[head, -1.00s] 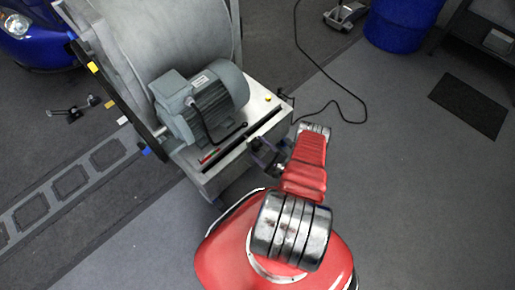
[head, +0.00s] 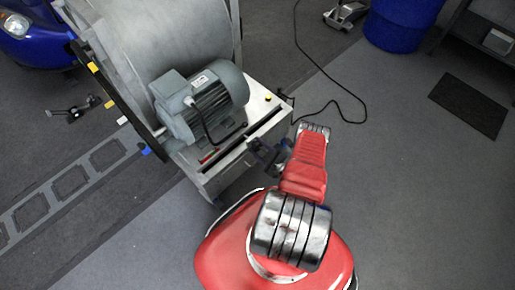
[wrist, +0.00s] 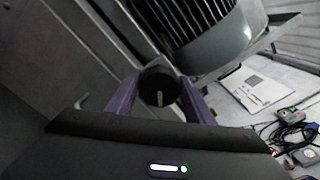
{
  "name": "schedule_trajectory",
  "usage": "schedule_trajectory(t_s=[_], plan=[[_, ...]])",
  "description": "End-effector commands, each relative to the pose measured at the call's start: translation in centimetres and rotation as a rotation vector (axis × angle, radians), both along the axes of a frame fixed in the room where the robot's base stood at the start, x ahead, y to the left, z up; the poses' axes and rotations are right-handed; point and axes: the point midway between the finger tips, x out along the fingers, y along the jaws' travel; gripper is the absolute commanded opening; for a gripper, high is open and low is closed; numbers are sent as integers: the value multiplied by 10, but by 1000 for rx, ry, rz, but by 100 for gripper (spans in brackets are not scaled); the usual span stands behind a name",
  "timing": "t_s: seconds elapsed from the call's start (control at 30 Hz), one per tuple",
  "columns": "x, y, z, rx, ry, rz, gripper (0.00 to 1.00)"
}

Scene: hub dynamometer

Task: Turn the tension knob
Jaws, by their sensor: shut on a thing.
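The tension knob (wrist: 157,82) is a round black knob with a pale pointer line, seen in the wrist view. The line points roughly straight down in that picture. My gripper (wrist: 159,92) has its two purple-grey fingers on either side of the knob and is shut on it. In the head view my gripper (head: 262,153) is at the front side of the dynamometer stand (head: 222,170), below the motor. There the knob is hidden behind the gripper.
The grey motor (head: 205,105) sits on the stand beside a large drum (head: 160,40); its finned body hangs close above the knob in the wrist view. A black cable (head: 335,95) lies on the floor behind. A blue barrel (head: 400,25) stands back right. Floor at right is mostly clear.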

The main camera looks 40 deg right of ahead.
Motion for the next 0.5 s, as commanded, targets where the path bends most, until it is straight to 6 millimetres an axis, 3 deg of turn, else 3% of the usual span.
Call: schedule_trajectory(t_s=[0.5], plan=[[0,1,-1,211,10,3,25]])
